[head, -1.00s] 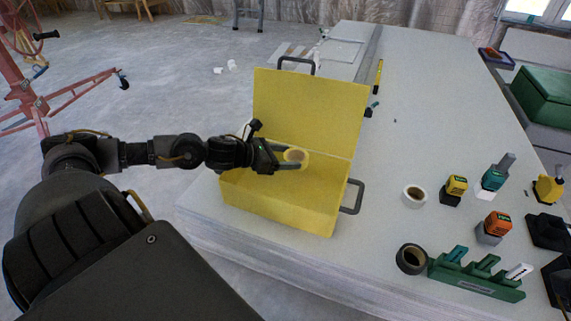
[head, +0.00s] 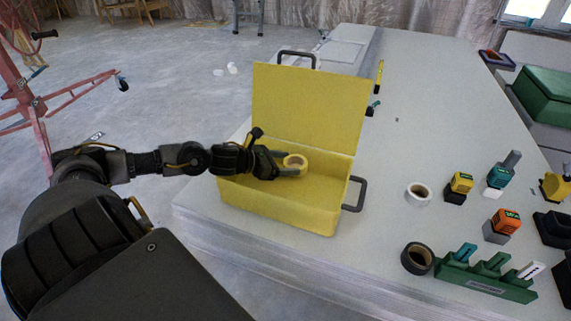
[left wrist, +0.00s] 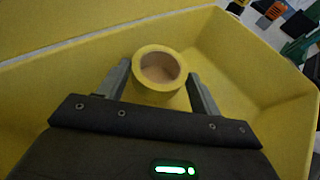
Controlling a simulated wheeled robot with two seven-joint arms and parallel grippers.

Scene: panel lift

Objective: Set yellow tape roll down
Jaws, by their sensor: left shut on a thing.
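The yellow tape roll (head: 295,161) is held between the fingers of my left gripper (head: 288,170). In the left wrist view the roll (left wrist: 160,92) sits between the two fingertips (left wrist: 162,88), with its round opening facing the camera. The gripper is shut on it. The roll is inside the open yellow toolbox (head: 280,213), whose lid (head: 310,105) stands up behind. I cannot tell whether the roll touches the box floor. The toolbox walls (left wrist: 265,75) surround the gripper in the left wrist view. My right gripper is not in view.
The toolbox stands on a pale table stack (head: 410,110). To its right are a white tape roll (head: 418,194), a black tape roll (head: 417,258), a green rack (head: 485,275) and several power tool batteries. The table between the toolbox and these is clear.

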